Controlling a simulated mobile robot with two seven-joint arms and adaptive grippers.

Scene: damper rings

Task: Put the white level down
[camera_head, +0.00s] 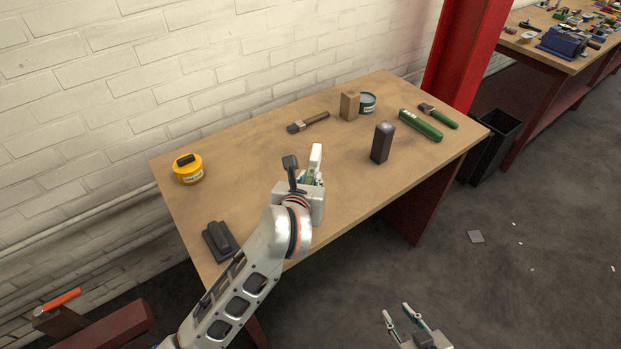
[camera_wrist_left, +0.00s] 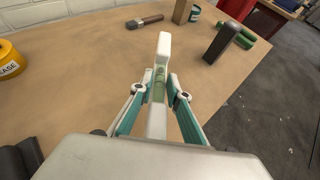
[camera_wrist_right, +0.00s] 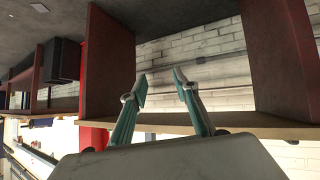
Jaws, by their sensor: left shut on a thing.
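The white level (camera_head: 316,157) is a slim white bar with a green vial window. It also shows in the left wrist view (camera_wrist_left: 163,50), between the fingers. My left gripper (camera_head: 309,180) is shut on the white level over the middle of the wooden table (camera_head: 250,148). In the left wrist view my left gripper (camera_wrist_left: 159,90) has a finger on each side of the level. I cannot tell whether the level touches the tabletop. My right gripper (camera_head: 399,316) is open and empty, off the table's front side. It is also open in the right wrist view (camera_wrist_right: 160,84).
On the table are a yellow grease tin (camera_head: 188,170), a dark block (camera_head: 218,241), a brush (camera_head: 308,122), a tan block (camera_head: 349,106), a tin (camera_head: 367,103), an upright dark block (camera_head: 382,143) and a green case (camera_head: 420,125).

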